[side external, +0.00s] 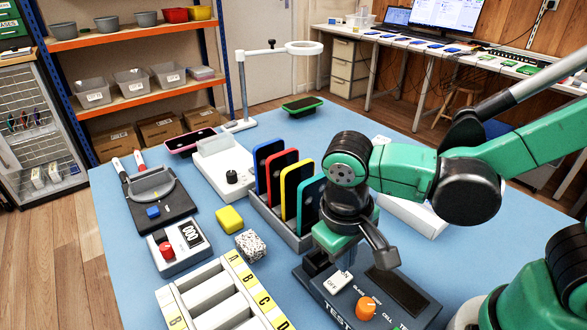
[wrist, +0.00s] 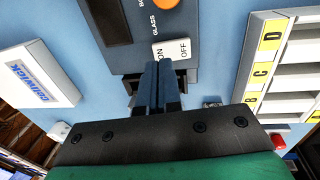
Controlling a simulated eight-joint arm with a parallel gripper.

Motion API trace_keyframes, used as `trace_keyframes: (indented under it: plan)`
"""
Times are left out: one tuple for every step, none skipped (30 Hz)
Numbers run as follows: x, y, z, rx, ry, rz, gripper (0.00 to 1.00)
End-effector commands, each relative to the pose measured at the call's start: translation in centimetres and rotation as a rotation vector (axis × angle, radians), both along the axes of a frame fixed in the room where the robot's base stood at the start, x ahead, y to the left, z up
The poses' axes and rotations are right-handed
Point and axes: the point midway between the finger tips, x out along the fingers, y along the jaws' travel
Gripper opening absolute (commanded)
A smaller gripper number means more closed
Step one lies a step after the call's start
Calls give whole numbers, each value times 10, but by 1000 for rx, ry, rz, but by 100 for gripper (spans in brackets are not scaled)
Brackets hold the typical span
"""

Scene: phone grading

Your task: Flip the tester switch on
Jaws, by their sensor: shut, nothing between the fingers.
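The tester (side external: 410,311) is a dark blue box at the front of the blue table, with an orange knob (side external: 366,307) and a dark flat panel. Its switch (side external: 338,284) is a white rocker marked ON and OFF. In the wrist view, the switch (wrist: 176,48) shows at top centre, with OFF on the right and ON partly behind the fingertips. My gripper (wrist: 155,67) is shut and empty, pointing at the ON end. Whether its tips touch the rocker, and which end is pressed, I cannot tell.
A rack (side external: 293,237) of coloured phones stands just behind the tester. A lettered sorting tray (side external: 179,310), a yellow block (side external: 229,219) and a speckled block (side external: 251,245) lie to the left. A white box (wrist: 34,76) lies on the other side.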

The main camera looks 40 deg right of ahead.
Motion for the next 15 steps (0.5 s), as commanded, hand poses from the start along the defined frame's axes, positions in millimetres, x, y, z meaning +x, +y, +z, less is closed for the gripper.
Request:
trace_keyframes:
  plan:
    - [0,-1,-5,0,0,-1,0]
    - [1,-1,-8,0,0,-1,0]
    - [0,-1,-11,0,0,-1,0]
    - [1,-2,-13,0,0,-1,0]
    - [0,-2,-15,0,-1,-1,0]
    - [0,-2,-17,0,-1,-1,0]
    - [0,-3,-19,0,-1,-1,0]
    - [0,-3,-19,0,-1,-1,0]
    - [0,-3,-20,0,-1,-1,0]
    - [0,-3,-21,0,-1,0,0]
    - [0,-3,-22,0,-1,0,0]
    - [0,-3,-22,0,-1,0,0]
    - [0,-3,-22,0,-1,0,0]
    - [0,-3,-22,0,-1,0,0]
    - [0,-3,-22,0,0,0,0]
